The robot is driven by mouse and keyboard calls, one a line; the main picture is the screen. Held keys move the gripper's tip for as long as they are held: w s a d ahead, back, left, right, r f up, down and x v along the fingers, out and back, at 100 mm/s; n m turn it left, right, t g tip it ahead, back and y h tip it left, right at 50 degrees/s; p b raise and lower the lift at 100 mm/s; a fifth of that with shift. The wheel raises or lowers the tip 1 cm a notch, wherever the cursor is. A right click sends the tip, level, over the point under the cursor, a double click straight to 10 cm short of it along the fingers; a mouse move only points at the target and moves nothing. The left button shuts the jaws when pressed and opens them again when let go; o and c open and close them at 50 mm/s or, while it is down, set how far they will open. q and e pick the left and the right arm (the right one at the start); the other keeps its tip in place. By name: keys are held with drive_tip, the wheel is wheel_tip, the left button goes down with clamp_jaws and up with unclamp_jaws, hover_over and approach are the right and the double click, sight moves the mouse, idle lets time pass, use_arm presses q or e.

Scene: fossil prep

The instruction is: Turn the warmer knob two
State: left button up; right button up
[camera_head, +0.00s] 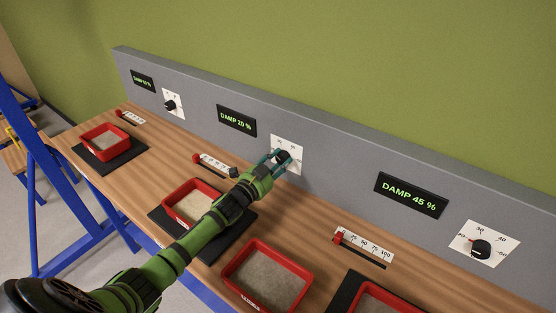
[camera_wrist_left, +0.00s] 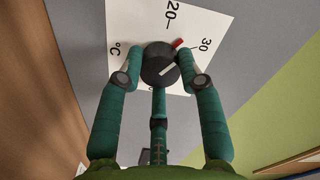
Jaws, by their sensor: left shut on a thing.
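The middle knob of the three in view, a black knob (camera_head: 283,156), sits on a white dial plate (camera_head: 297,145) on the grey panel. My left gripper (camera_head: 279,160) is shut on it. In the left wrist view, the teal fingers press on both sides of the black knob (camera_wrist_left: 157,63), which has a white pointer line. A red mark (camera_wrist_left: 178,43) shows on the dial between 20 and 30. The display (camera_head: 236,121) left of this knob reads DAMP 20 %. The right gripper is not in view.
Other knobs stand at the left (camera_head: 170,105) and right (camera_head: 481,249) of the panel. Red trays of sand, such as this one (camera_head: 229,264), and slider scales (camera_head: 364,244) line the wooden bench below. The panel's right display (camera_head: 411,194) reads DAMP 45 %.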

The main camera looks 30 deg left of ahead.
use_arm(q)
drive_tip(key=n, duration=0.4)
drive_tip(key=shift+d+p, duration=0.1)
drive_tip(key=shift+p, duration=0.25)
drive_tip(key=shift+r+n, duration=0.15)
drive_tip(key=shift+n, duration=1.05)
drive_tip(key=shift+r, duration=0.1)
drive_tip(key=o, duration=1.2)
drive_tip(key=shift+c, duration=0.2)
